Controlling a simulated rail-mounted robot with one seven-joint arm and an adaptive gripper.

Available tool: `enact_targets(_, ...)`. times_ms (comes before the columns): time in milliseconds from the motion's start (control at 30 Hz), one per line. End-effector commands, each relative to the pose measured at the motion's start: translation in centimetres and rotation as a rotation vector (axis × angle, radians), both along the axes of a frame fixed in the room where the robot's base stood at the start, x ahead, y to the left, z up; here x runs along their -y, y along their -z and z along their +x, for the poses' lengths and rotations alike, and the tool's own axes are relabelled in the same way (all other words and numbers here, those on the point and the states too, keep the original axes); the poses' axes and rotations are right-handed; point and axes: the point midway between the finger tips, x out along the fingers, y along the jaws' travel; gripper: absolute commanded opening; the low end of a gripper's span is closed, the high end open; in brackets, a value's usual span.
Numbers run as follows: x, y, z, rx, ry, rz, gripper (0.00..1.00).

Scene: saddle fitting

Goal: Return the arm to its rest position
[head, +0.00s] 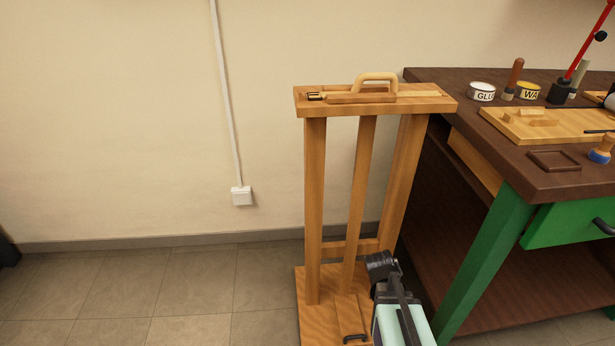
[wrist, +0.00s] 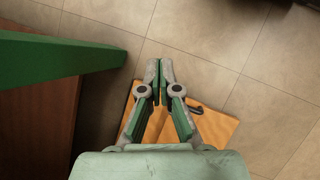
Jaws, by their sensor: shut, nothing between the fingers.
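In the wrist view my gripper (wrist: 160,68) points down with its two fingers together and nothing between them. It is over the wooden base (wrist: 215,128) of the stand and the tiled floor. In the head view part of my pale green arm (head: 392,325) rises at the bottom, in front of the stand's base and to its right. Its dark end is beside the stand's legs, and the fingertips cannot be made out there.
The wooden stand (head: 314,215) carries a piece with a looped handle (head: 375,77) on its top. A dark workbench (head: 545,181) with a green leg (head: 484,262) stands close on the right. The leg also shows in the wrist view (wrist: 55,62). The floor left of the stand is clear.

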Motion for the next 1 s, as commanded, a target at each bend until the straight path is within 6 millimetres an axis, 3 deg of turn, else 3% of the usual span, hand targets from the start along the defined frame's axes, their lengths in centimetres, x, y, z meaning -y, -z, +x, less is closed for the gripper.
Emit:
enact_targets(300,5.1,-6.5,-1.4,0.14,0.416,-0.385,0.0)
enact_targets(600,8.7,-11.8,-2.6,0.261,0.645,-0.621,0.0)
enact_targets(1000,10.7,-14.8,-2.9,0.309,0.697,-0.678,0.0)
